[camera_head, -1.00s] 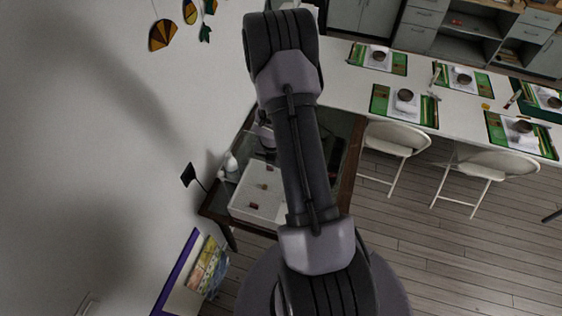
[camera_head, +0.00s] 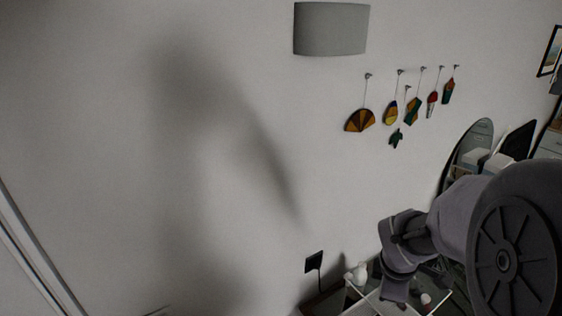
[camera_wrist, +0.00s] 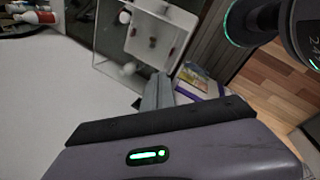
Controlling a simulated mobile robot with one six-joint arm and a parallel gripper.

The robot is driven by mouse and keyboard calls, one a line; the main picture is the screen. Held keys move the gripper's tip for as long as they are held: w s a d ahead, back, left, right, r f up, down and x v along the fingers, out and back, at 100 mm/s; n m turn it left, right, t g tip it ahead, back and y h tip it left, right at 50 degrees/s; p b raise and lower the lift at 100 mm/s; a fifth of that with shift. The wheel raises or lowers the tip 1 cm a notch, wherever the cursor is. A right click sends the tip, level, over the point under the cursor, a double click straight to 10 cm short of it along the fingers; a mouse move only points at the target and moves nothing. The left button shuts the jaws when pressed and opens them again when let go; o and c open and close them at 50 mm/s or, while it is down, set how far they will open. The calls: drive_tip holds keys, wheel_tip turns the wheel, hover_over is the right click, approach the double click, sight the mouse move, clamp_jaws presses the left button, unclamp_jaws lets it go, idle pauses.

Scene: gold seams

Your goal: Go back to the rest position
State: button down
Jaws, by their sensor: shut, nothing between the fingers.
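My gripper (camera_wrist: 158,92) shows in the wrist view, with its grey fingers together and nothing between them. It is apart from the furniture, in front of a white surface. My arm (camera_head: 440,230) fills the lower right of the head view, folded over a side table. I cannot make out the fingertips in the head view.
A purple-edged picture (camera_wrist: 197,82) lies beyond my fingers. Hanging ornaments (camera_head: 360,121) and a grey lamp (camera_head: 331,28) are on the wall. Wooden floor shows at right.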

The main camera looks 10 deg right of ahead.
drive_tip(key=s+a+f+m+t+y+b, duration=0.1)
drive_tip(key=s+a+f+m+y+b, duration=0.1)
drive_tip(key=s+a+f+m+b, duration=0.5)
drive_tip(key=s+a+f+m+t+y+b, duration=0.2)
drive_tip(key=s+a+f+m+b, duration=0.5)
drive_tip(key=a+b, duration=0.6)
drive_tip(key=m+b, duration=0.2)
drive_tip(key=b, duration=0.1)
drive_tip(key=shift+s+a+y, duration=0.2)
drive_tip(key=shift+s+y, duration=0.05)
drive_tip(key=shift+y, duration=0.05)
